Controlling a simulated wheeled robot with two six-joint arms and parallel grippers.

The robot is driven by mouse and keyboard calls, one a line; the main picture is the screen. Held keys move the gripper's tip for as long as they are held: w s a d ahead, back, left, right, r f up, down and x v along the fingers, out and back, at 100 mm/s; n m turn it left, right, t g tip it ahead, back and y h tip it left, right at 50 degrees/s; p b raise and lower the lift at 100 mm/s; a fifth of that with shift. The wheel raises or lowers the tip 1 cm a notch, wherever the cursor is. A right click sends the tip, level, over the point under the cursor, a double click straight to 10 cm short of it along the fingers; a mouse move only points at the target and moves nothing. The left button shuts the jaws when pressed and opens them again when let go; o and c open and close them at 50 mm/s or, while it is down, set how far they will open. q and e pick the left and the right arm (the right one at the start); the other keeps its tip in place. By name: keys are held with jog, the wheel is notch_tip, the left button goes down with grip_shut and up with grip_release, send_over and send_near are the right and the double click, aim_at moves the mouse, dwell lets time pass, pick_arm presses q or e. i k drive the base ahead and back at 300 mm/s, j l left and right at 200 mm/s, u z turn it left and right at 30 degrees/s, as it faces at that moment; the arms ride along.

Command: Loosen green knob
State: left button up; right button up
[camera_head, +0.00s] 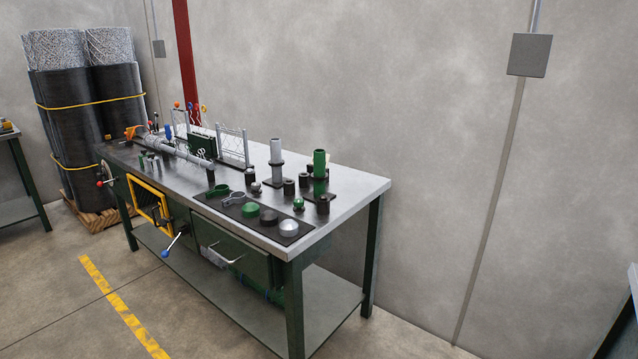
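Several green parts show on the workbench (345,185), and I cannot tell which one is the green knob. A small green ball (298,204) stands near the bench's right front corner. A flat green round piece (251,210) lies on a dark mat (270,229) at the front edge, with a green ring (218,191) behind it to the left. A tall green cylinder (319,163) stands upright on a dark base farther back. Neither of my grippers is in view.
A blue-tipped lever (165,252) and a drawer handle (226,257) stick out from the bench front. A long grey shaft (180,151) runs along the bench top. Wrapped mesh rolls (75,140) stand on a pallet at the left. The floor in front is clear.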

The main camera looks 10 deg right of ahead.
aim_at(298, 202)
jog(key=i+l+z, duration=0.1)
jog(key=i, duration=0.35)
jog(key=i+l, duration=0.25)
jog(key=i, duration=0.25)
jog(key=l+z, duration=0.05)
